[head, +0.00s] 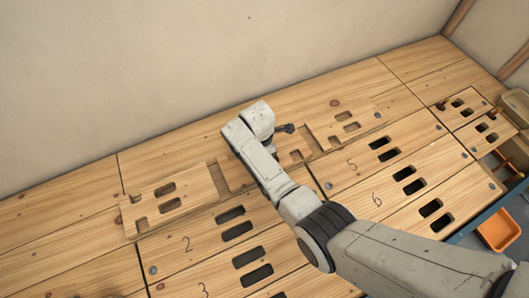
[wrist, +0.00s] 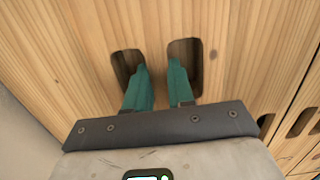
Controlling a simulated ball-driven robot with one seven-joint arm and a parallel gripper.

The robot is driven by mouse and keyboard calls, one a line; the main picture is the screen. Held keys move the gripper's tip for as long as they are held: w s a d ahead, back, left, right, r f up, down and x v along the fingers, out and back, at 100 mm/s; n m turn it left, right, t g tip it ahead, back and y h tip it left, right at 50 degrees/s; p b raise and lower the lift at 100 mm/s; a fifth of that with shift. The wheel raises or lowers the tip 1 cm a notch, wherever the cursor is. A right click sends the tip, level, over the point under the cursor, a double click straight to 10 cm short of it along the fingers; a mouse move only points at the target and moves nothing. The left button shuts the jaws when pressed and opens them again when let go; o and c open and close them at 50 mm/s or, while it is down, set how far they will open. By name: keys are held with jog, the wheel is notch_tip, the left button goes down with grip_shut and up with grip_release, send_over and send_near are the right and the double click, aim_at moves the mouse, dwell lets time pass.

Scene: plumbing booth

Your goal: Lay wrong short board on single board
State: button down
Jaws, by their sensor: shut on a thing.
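My gripper (wrist: 160,78) has its teal fingers in the two slots of a pale wooden board (wrist: 75,50), closed on the strip between them. In the head view the wrist hides most of the gripper, which is over the back row of boards near the middle. A slotted board section (head: 375,108) lies just right of it, and another slotted board (head: 150,205) lies to the left. I cannot tell which is the single board, or whether the held board is clear of the surface.
Boards marked 2 (head: 195,250), 5 (head: 345,180) and 6 (head: 395,205) lie in front, with paired slots. Two short slotted boards (head: 446,104) (head: 468,133) are at the right, near an orange bin (head: 499,231). A plain wall (head: 200,70) stands behind.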

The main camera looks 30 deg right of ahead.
jog(key=shift+s+f, duration=0.2)
jog(key=shift+f, duration=0.35)
jog(key=c, duration=0.9)
grip_release()
jog(key=shift+f, duration=0.1)
jog(key=r+p, duration=0.2)
jog(key=r, duration=0.2)
jog(key=r+p, duration=0.2)
jog(key=r, duration=0.2)
jog(key=w+a+r+p, duration=0.1)
jog(key=r+p, duration=0.1)
jog(key=r, duration=0.2)
jog(key=shift+d, duration=0.1)
jog(key=s+d+r+m, duration=0.25)
jog(key=s+m, duration=0.35)
jog(key=s, duration=0.5)
jog(key=s+d+r+m+t, duration=0.1)
jog(key=s+d+r+m, duration=0.15)
jog(key=s+m, duration=0.55)
jog(key=s+d+r+m, duration=0.2)
jog(key=s+d+m, duration=0.2)
jog(key=s, duration=0.9)
jog(key=shift+y, duration=0.4)
jog(key=r+p, duration=3.2)
jog(key=shift+w+a+r+p, duration=0.2)
jog(key=shift+p, duration=0.15)
